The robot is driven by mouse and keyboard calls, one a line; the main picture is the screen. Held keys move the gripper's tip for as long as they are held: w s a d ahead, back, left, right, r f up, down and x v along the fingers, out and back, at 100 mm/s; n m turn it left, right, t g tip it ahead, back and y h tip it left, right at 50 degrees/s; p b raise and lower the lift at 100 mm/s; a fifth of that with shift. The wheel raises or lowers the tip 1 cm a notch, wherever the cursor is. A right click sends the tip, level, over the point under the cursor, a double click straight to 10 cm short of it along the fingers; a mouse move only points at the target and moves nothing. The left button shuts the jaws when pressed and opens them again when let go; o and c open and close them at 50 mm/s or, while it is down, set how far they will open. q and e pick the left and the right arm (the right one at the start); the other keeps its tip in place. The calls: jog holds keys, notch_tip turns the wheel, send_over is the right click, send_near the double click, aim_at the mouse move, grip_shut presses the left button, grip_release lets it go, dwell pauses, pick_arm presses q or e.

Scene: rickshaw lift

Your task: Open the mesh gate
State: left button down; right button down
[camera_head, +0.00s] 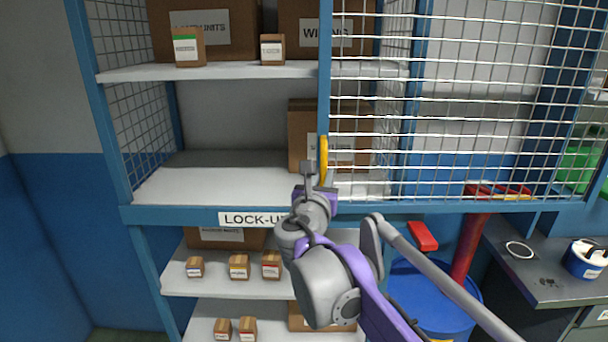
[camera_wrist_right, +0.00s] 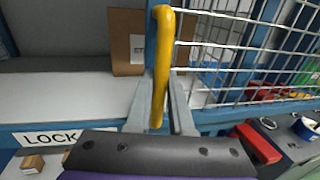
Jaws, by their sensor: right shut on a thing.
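The mesh gate (camera_head: 460,100) has a blue frame and wire mesh, and covers the right part of the upper shelves in the head view. The left part of those shelves is uncovered. A yellow handle (camera_head: 323,160) stands upright on the gate's left edge. My right gripper (camera_head: 310,172) is at the handle. In the right wrist view the yellow handle (camera_wrist_right: 162,65) runs down between the two grey fingers (camera_wrist_right: 163,110), which are shut on its lower part. My left gripper is not in view.
The blue-framed shelving (camera_head: 225,160) carries large cartons and several small boxes. A LOCK-UP label (camera_head: 253,219) is on the rail below. A blue drum (camera_head: 425,300), a red post (camera_head: 470,245) and a grey workbench (camera_head: 545,265) stand at the right.

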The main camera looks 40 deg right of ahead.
jog(key=shift+s+d, duration=0.15)
jog(key=shift+d, duration=0.05)
jog(key=c, duration=0.8)
grip_release()
jog(key=shift+a, duration=0.1)
jog(key=shift+s+a, duration=0.25)
jog(key=shift+a, duration=0.05)
jog(key=b+v, duration=0.1)
jog(key=v, duration=0.8)
jog(key=shift+s+a, duration=0.25)
jog(key=shift+s, duration=0.1)
